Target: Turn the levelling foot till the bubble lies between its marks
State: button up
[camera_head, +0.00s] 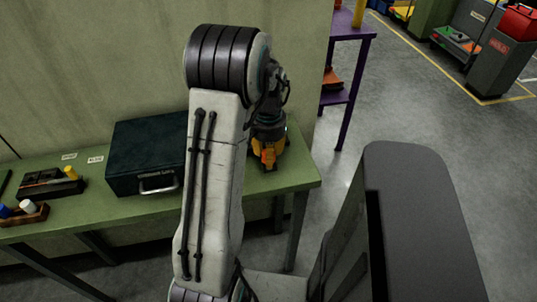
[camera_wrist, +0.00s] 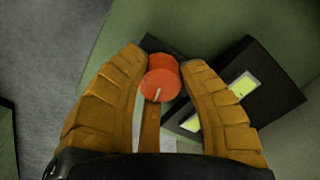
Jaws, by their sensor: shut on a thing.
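The levelling foot shows in the wrist view as an orange-red round knob (camera_wrist: 161,84) with a short white line on its face. My gripper (camera_wrist: 163,62) has its two yellow fingers closed around the knob, one on each side. Beside it, to the right, is a black block (camera_wrist: 272,92) with a yellow-green window (camera_wrist: 243,88) on it, which looks like the level. I cannot make out the bubble or its marks.
The green bench (camera_head: 290,180) carries a dark case (camera_head: 145,135) with a handle, left of my arm. A black tray (camera_head: 50,184) and a small rack (camera_head: 24,213) stand further left. A purple shelf (camera_head: 345,95) is behind. Open floor lies to the right.

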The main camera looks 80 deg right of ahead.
jog(key=shift+d+m, duration=0.1)
jog(key=shift+m, duration=0.6)
jog(key=o, duration=1.2)
notch_tip(320, 180, up, 12)
dwell(1.0)
